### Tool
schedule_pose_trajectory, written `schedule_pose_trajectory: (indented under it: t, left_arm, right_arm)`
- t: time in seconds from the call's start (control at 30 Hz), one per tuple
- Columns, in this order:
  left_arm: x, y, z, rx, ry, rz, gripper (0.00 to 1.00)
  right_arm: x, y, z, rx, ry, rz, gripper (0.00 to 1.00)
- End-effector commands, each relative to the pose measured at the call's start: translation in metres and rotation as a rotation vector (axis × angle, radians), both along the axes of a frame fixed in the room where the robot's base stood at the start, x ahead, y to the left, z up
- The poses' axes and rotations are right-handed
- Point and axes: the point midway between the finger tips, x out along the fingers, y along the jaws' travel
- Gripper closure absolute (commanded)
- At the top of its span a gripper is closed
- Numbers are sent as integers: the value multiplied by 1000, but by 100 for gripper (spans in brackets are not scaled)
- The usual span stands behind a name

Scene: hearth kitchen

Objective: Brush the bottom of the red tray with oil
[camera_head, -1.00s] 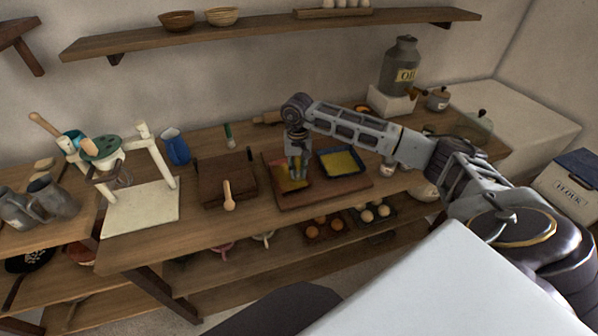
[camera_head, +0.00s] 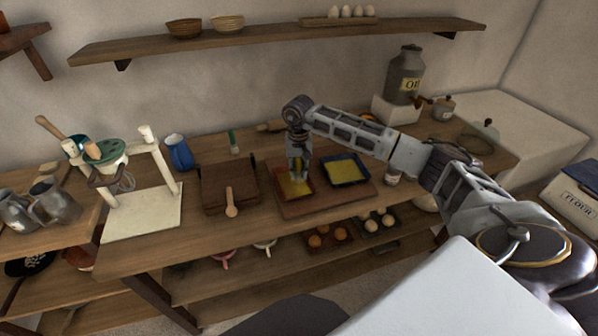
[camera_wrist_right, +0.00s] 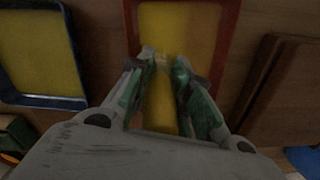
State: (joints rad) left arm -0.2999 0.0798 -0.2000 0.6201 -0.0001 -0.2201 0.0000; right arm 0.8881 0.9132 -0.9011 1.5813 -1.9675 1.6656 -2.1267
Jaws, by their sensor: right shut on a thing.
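The red tray (camera_head: 278,170) lies on a wooden board on the counter; it also shows in the right wrist view (camera_wrist_right: 231,40). Its bottom is mostly yellow, with a more orange band on the right side in the wrist view. My right gripper (camera_head: 297,178) points down over the tray. In the wrist view it (camera_wrist_right: 163,66) is shut on a slim tool, probably the brush (camera_wrist_right: 160,62), whose pale end shows between the fingertips. The fingers hide most of it, and I cannot tell whether it touches the bottom. My left gripper is out of view.
A blue tray (camera_head: 371,172) with a yellow bottom lies right beside the red one. The oil can (camera_head: 405,75) stands at the back right. A blue jug (camera_head: 178,152) stands farther left.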

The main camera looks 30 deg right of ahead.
Motion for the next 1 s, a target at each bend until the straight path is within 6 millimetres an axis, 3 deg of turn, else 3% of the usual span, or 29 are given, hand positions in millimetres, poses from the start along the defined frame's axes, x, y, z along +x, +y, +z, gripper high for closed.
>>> schedule_pose_trajectory:
  t: [0.6, 1.0]
  left_arm:
    - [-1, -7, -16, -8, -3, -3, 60]
    - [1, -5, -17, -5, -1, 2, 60]
  right_arm:
    - [32, -6, -3, 0, 0, 1, 100]
    - [34, -7, -3, 0, 1, 0, 100]
